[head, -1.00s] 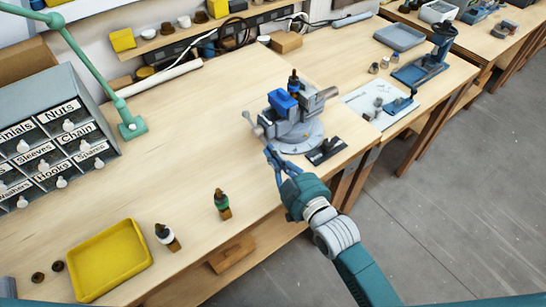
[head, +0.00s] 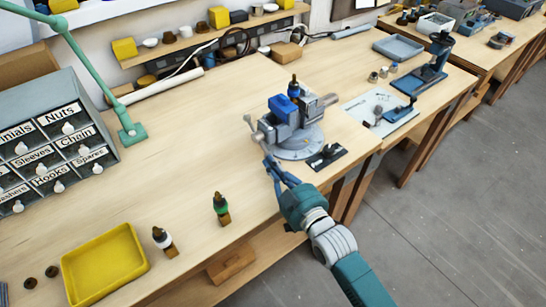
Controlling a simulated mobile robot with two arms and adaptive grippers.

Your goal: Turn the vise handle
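The vise (head: 297,132) is grey with a round base and stands on the workbench near its front edge. A blue block and a small dark-topped bottle show at the top of its jaws. The vise handle (head: 252,127) is a thin grey bar with a knob at its upper end, on the vise's left side. My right gripper (head: 268,163) is below the handle's lower end, close in front of it. Its fingers look slightly apart, with nothing seen between them; contact with the handle cannot be told. My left gripper is not in view.
A yellow tray (head: 104,264) and two small bottles (head: 221,208) stand at the front left. A labelled drawer cabinet (head: 50,140) and a green lamp arm (head: 130,131) are at the left. A black flat piece (head: 327,157) lies right of the vise. The bench middle is clear.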

